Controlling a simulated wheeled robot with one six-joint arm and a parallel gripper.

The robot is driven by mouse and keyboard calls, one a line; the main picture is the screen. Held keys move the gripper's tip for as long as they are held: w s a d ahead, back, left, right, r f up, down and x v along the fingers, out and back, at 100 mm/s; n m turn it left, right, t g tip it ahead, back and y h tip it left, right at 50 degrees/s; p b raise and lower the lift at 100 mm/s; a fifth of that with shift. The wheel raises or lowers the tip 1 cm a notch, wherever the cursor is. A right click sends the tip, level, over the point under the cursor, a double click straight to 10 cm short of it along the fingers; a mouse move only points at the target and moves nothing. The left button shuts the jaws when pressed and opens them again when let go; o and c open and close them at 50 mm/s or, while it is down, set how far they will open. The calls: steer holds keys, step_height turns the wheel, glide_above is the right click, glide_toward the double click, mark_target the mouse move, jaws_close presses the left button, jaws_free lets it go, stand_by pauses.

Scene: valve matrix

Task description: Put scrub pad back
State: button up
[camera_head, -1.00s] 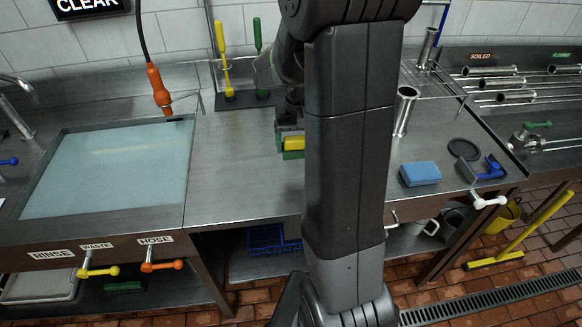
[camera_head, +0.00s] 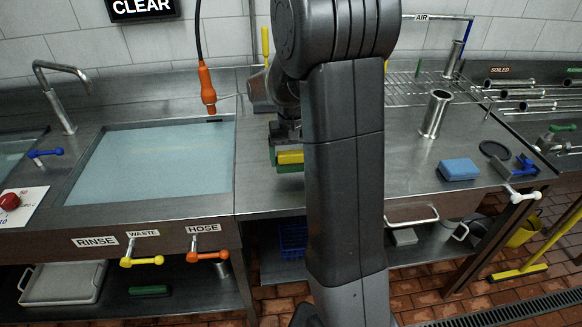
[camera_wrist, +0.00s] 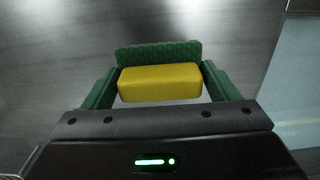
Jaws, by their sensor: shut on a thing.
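The scrub pad (camera_head: 290,157), a yellow block with a green layer, is held at my gripper (camera_head: 285,152) just right of the rinse sink (camera_head: 236,175), over the steel counter. In the wrist view, the yellow pad (camera_wrist: 160,83) sits between the two green fingers of my gripper (camera_wrist: 160,88), with its green layer on the far side. The gripper is shut on it. The pad's height over the counter is hard to judge. My arm hides part of the counter behind it.
An orange hose nozzle (camera_head: 208,90) hangs over the sink. A blue sponge (camera_head: 459,169), a steel cylinder (camera_head: 435,114) and a dark disc (camera_head: 494,149) stand on the counter at right. Valve handles (camera_head: 142,261) stick out from the front edge. The counter between my arm and the sponge is clear.

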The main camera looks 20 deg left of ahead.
mark_target(292, 166)
steer(key=shift+f, duration=1.75)
steer(key=shift+f, duration=0.15)
steer(key=o, duration=0.9)
step_height(292, 166, up, 12)
steer(key=shift+r, duration=0.15)
steer(key=shift+f, duration=4.3)
